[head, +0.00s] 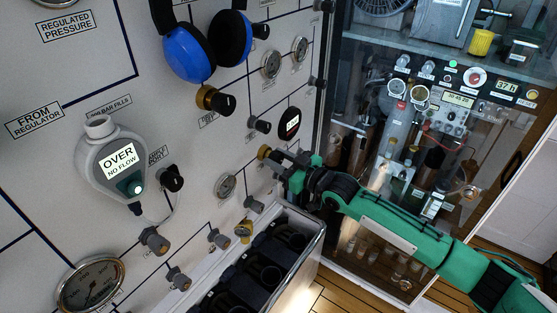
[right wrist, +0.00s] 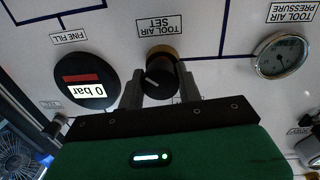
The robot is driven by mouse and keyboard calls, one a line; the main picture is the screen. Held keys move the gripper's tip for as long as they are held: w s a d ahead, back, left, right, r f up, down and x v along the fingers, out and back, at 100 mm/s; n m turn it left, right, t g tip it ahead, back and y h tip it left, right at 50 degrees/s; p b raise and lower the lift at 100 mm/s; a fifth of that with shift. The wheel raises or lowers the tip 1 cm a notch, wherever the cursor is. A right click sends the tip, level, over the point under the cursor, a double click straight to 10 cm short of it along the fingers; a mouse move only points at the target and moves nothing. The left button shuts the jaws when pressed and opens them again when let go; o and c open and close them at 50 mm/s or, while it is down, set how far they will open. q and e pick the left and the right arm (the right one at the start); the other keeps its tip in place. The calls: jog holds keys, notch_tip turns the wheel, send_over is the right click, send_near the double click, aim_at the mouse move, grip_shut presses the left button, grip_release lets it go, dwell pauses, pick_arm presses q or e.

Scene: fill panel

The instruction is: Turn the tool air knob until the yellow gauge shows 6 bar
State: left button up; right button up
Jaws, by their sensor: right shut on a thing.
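The tool air knob (right wrist: 158,80) is black with a brass collar, under an upside-down "TOOL AIR SET" label in the right wrist view. My right gripper (right wrist: 158,92) is shut on it, a finger on each side. In the head view my right gripper (head: 277,159) reaches the panel from the right, and the knob's brass collar (head: 263,152) shows beside it. A round gauge (right wrist: 282,55) labelled "TOOL AIR PRESSURE" has a metal rim; its reading is too small to tell. It seems to be the gauge (head: 226,186) below the knob in the head view. My left gripper is not in view.
A round "FINE FILL" display (right wrist: 86,82) reads 0 bar beside the knob. Blue ear defenders (head: 190,50) hang on the panel. A grey detector (head: 117,160) reads "OVER NO FLOW". A rack with black compartments (head: 262,270) stands below. A glass-fronted cabinet (head: 430,130) is at right.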

jog(key=shift+m, duration=0.3)
jog(key=o, duration=0.9)
jog(key=shift+o, duration=0.2)
jog(key=shift+s, duration=0.1)
jog(key=shift+s+d+f, duration=0.1)
jog(key=shift+s+d, duration=0.05)
jog(key=shift+d, duration=0.1)
jog(key=b+v, duration=0.5)
jog(key=v, duration=0.8)
dwell(1.0)
